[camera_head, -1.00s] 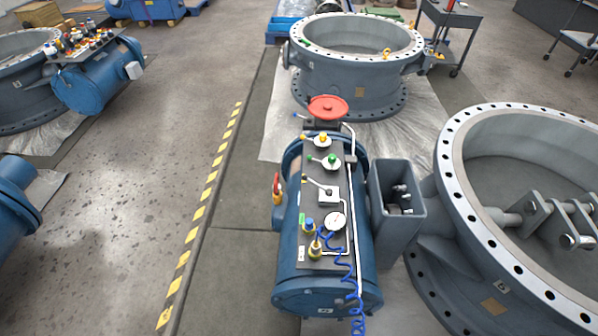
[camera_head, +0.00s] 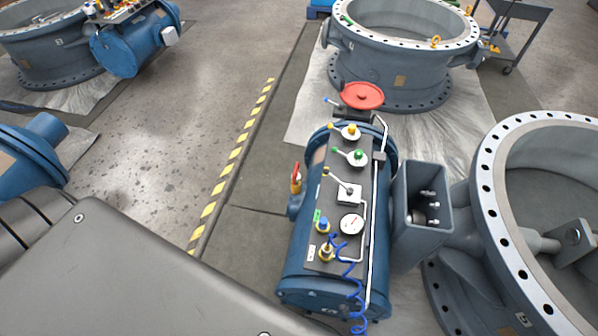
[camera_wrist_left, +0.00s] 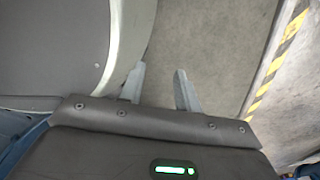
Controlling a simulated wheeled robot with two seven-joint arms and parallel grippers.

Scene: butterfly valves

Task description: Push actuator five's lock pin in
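A blue cylindrical actuator (camera_head: 300,252) lies in the middle of the head view, bolted beside a large grey valve ring. Its number label is too small to read. A dark panel (camera_head: 327,262) on top carries a yellow knob (camera_head: 350,131), a green knob (camera_head: 358,154), a small lever (camera_head: 338,181), a gauge and fittings. A red-and-orange handled part (camera_head: 296,178) stands on its left side; I cannot tell whether it is the lock pin. My left gripper (camera_wrist_left: 160,88) is open and empty over floor in the left wrist view. My right gripper is out of view.
The grey valve ring (camera_head: 491,222) stands close on the right, with a box-shaped bracket (camera_head: 421,215) between. A red handwheel (camera_head: 362,96) rises behind the panel. A blue coiled hose (camera_head: 350,270) hangs at the front. Floor left of the yellow-striped line (camera_head: 230,172) is mostly clear.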

